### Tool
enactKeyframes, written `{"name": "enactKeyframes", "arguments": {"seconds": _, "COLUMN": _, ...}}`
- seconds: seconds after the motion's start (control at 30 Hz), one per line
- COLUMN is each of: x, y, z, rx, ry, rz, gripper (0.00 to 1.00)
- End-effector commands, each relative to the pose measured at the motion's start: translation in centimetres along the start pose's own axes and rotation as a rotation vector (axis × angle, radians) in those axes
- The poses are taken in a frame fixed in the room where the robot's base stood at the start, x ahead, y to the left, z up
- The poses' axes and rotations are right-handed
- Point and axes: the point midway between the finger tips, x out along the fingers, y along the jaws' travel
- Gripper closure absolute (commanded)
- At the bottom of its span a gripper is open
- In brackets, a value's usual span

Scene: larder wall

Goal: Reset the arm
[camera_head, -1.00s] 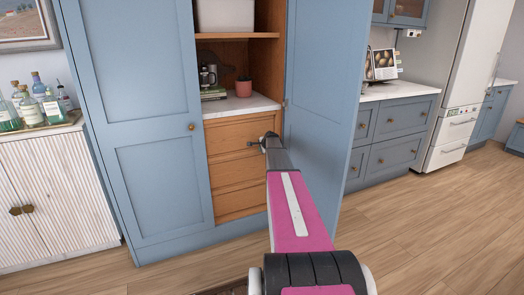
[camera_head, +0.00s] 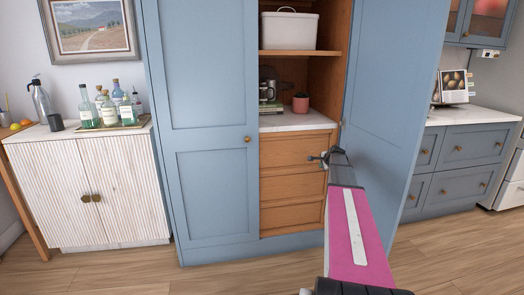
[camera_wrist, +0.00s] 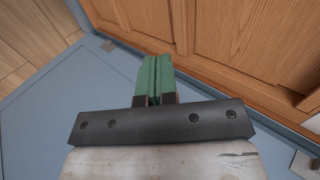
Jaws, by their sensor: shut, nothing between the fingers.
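My gripper (camera_head: 322,159) is at the end of my outstretched pink and grey arm, in front of the wooden drawers (camera_head: 290,186) of the larder. In the wrist view my gripper (camera_wrist: 155,72) shows its two green fingers pressed together, with nothing between them. I cannot tell from the head view how far the gripper is from the drawer fronts.
The larder's left door (camera_head: 205,130) is shut and its right door (camera_head: 395,110) stands open beside my arm. A white sideboard (camera_head: 120,190) with bottles stands left. Wooden floor is clear in front.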

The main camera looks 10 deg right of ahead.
Motion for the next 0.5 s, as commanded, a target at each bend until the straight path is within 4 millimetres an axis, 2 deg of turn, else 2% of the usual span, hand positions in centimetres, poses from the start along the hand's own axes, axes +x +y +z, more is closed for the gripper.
{"name": "enactKeyframes", "arguments": {"seconds": 0.07, "x": -0.2, "y": 1.2, "z": 1.9, "rx": -0.039, "ry": -0.014, "rz": 0.022, "gripper": 1.0}}
{"name": "enactKeyframes", "arguments": {"seconds": 0.17, "x": -0.6, "y": 4.0, "z": 5.8, "rx": -0.143, "ry": -0.047, "rz": 0.077, "gripper": 1.0}}
{"name": "enactKeyframes", "arguments": {"seconds": 0.3, "x": -1.9, "y": 9.5, "z": 13.0, "rx": -0.362, "ry": -0.12, "rz": 0.184, "gripper": 1.0}}
{"name": "enactKeyframes", "arguments": {"seconds": 0.37, "x": -2.7, "y": 12.1, "z": 15.9, "rx": -0.462, "ry": -0.156, "rz": 0.232, "gripper": 1.0}}
{"name": "enactKeyframes", "arguments": {"seconds": 0.5, "x": -5.3, "y": 18.2, "z": 22.4, "rx": -0.705, "ry": -0.252, "rz": 0.341, "gripper": 1.0}}
